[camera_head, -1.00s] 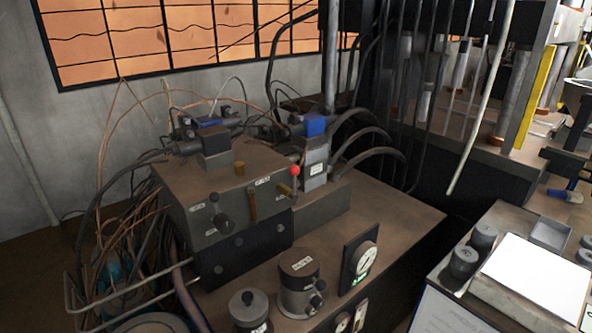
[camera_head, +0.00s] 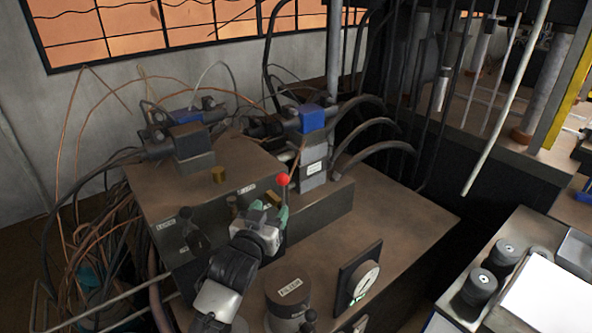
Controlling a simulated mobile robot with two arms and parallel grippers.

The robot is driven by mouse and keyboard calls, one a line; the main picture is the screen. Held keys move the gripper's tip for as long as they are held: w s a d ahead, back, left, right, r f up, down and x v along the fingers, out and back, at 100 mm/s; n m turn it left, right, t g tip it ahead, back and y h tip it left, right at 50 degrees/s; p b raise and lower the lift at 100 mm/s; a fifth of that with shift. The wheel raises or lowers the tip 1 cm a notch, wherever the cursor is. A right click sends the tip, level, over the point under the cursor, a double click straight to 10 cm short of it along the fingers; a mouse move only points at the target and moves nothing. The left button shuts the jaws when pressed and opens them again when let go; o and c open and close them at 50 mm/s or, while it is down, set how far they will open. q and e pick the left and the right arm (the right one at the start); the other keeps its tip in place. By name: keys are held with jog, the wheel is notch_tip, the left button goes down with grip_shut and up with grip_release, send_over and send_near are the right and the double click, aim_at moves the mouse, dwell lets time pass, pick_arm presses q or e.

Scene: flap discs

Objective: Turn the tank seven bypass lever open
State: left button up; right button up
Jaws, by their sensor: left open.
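A grey hydraulic block (camera_head: 160,205) carries several levers with small white labels that are too small to read, so I cannot tell which is the tank seven bypass lever. A red-knobbed lever (camera_head: 283,180) stands upright at its right end. A brass lever (camera_head: 272,198) shows just left of it, its lower part hidden by my gripper. A black lever (camera_head: 190,232) is on the left of the front face. My left gripper (camera_head: 268,212) is open at the brass lever, close to the red-knobbed one; I cannot tell whether it touches either. My right gripper is not in view.
Blue-capped valves (camera_head: 312,118) and hoses rise behind. Loose cables (camera_head: 100,225) hang at left. Bare bench top (camera_head: 405,225) lies to the right.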

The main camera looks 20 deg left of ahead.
aim_at(282, 188)
pick_arm(q)
jog(key=w, duration=0.1)
jog(key=w+r+p, duration=0.1)
jog(key=w, duration=0.1)
jog(key=shift+w+d+r, duration=0.15)
jog(key=shift+w+r, duration=0.15)
jog(key=shift+w, duration=0.05)
jog(key=w, duration=0.2)
jog(key=w+p, duration=0.1)
jog(key=shift+w+d+f, duration=0.15)
jog(key=shift+w+f, duration=0.05)
jog(key=shift+f, duration=0.05)
jog(key=shift+w, duration=1)
jog(key=shift+w+d, duration=0.1)
jog(key=shift+w, duration=0.4)
jog(key=c, duration=0.8)
grip_shut()
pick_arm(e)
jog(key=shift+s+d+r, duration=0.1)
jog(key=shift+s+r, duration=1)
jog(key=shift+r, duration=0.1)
